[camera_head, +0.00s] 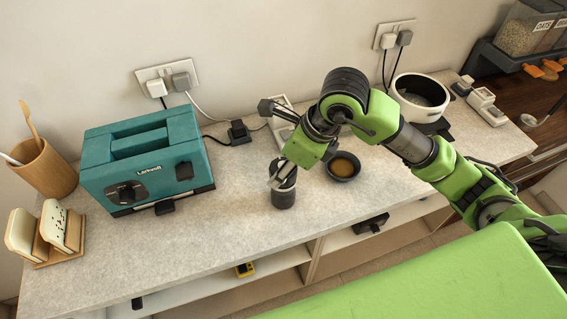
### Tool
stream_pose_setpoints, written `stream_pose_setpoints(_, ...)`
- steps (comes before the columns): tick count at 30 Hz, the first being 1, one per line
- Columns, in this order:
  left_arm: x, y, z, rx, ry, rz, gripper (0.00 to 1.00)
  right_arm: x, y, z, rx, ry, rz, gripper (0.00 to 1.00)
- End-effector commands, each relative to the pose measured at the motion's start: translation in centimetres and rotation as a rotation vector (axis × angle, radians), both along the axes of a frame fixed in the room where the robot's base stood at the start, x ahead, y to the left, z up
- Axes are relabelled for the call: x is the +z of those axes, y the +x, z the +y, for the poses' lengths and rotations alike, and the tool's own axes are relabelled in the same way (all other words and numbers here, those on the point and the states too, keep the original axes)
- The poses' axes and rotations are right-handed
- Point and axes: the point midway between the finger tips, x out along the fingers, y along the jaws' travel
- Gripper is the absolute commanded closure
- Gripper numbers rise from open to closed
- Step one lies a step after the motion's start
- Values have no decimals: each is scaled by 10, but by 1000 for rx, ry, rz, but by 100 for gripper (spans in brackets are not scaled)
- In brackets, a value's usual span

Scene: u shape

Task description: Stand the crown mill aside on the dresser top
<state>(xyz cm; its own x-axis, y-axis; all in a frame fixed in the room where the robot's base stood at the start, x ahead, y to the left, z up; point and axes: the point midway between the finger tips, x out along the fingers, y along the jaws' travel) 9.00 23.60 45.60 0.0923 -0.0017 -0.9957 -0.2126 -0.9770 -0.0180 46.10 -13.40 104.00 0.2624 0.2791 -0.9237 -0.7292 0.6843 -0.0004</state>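A dark, short cylinder with a grey upper part, which looks like the crown mill (285,194), stands upright on the grey speckled dresser top (215,238), near its front edge. My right gripper (281,176) comes down from the right onto the mill's upper part. Its grey fingers overlap the mill there and hide some of it. I cannot tell whether they are closed on it or only around it. My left gripper is not in view.
A teal toaster (145,165) stands left of the mill, with a toast rack (60,228) and a wooden utensil pot (45,170) further left. A small dark bowl of brown contents (343,166) is close right of the mill. A white pot (420,97) stands back right. The front-left top is clear.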

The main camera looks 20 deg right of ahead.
Motion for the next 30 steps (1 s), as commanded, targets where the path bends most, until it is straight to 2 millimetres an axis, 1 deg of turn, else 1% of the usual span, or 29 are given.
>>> stream_pose_setpoints(8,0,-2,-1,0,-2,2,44,0,1,0,0,2,-3,100)
stream_pose_setpoints(12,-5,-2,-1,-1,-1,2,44,-4,1,0,-1,2,-4,100)
stream_pose_setpoints(13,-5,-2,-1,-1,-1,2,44,-5,0,0,0,0,-1,57)
stream_pose_setpoints(15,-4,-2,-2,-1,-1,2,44,-4,0,0,0,1,-1,42)
stream_pose_setpoints(25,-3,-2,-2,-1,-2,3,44,-3,0,0,-1,1,0,42)
stream_pose_setpoints(28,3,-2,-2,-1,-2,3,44,2,0,0,-1,1,1,42)
stream_pose_setpoints(30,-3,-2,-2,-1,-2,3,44,8,-1,-3,-1,2,-5,42)
